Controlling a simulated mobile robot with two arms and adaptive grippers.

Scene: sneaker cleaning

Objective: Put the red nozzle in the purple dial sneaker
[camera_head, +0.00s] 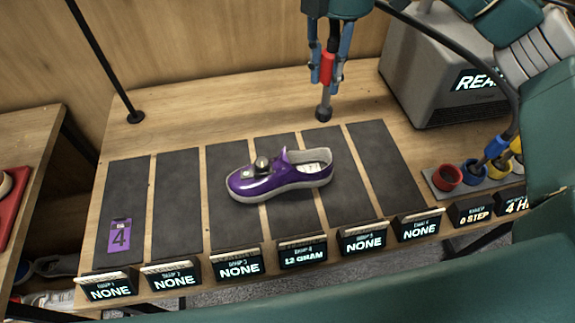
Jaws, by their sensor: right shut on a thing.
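The purple dial sneaker (275,180) lies across the dark mats near the middle of the table, toe to the left, with a round grey dial on top and a pale opening at the right. My right gripper (327,72) is shut on the red nozzle (326,68), which points down with its dark round tip (323,112) above and behind the sneaker's opening, apart from it. A dark hose runs from the nozzle's top area to the right. My left gripper is not in view.
A grey machine (437,75) stands at the back right. A rack at the right holds an empty-looking red cup (447,177), a blue cup (473,171) and blue nozzle (497,147). Several small displays (303,252) line the front edge. A purple card (120,236) lies on the leftmost mat.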

